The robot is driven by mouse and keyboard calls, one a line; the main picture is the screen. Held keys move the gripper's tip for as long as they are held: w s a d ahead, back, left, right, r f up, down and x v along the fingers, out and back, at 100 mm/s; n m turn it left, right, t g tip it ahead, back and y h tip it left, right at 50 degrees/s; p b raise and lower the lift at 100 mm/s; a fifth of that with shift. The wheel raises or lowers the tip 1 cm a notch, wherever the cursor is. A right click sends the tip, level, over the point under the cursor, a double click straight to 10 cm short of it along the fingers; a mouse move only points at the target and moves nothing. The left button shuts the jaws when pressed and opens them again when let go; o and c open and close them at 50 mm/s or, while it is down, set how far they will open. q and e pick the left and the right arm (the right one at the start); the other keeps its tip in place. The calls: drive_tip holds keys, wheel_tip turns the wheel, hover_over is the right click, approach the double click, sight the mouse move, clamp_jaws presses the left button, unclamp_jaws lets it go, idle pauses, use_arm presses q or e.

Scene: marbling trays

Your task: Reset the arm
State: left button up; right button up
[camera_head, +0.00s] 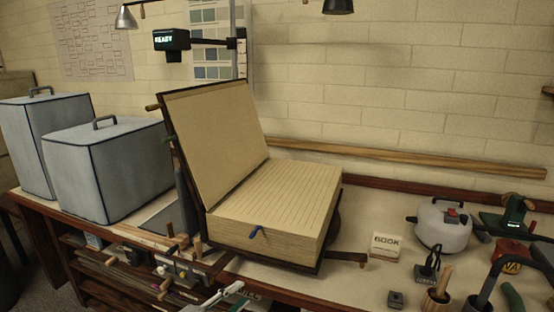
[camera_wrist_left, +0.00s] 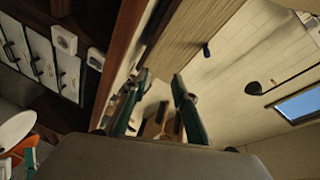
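My left gripper (camera_head: 230,296) shows at the bottom edge of the head view, in front of the bench and low, below the big open book. In the left wrist view its two dark green fingers (camera_wrist_left: 158,98) stand apart with a gap between them. Tan wooden pieces show in that gap, and I see nothing clamped. Most of my left arm is out of the head view. My right gripper is in neither view.
The big open book (camera_head: 275,200) stands on the bench with a blue tab at its front. Two grey covered boxes (camera_head: 110,170) stand at left. A "BOOK" block (camera_head: 386,247), a white kettle-like pot (camera_head: 443,226) and several small tools stand at right. Shelves (camera_head: 110,262) lie under the bench.

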use_arm(q)
drive_tip(key=s+a+f+n+g+y, duration=0.1)
drive_tip(key=s+a+f+n+y, duration=0.2)
drive_tip(key=s+f+n, duration=0.5)
drive_tip(key=s+a+f+n+g+y, duration=0.1)
drive_tip(key=s+a+f+n+y, duration=0.3)
drive_tip(key=s+f, duration=0.7)
drive_tip(key=s+a+n, duration=0.2)
drive_tip(key=s+n, duration=0.2)
drive_tip(key=s, duration=0.3)
drive_tip(key=shift+f+n+g, duration=0.15)
drive_tip(key=shift+n+g, duration=0.25)
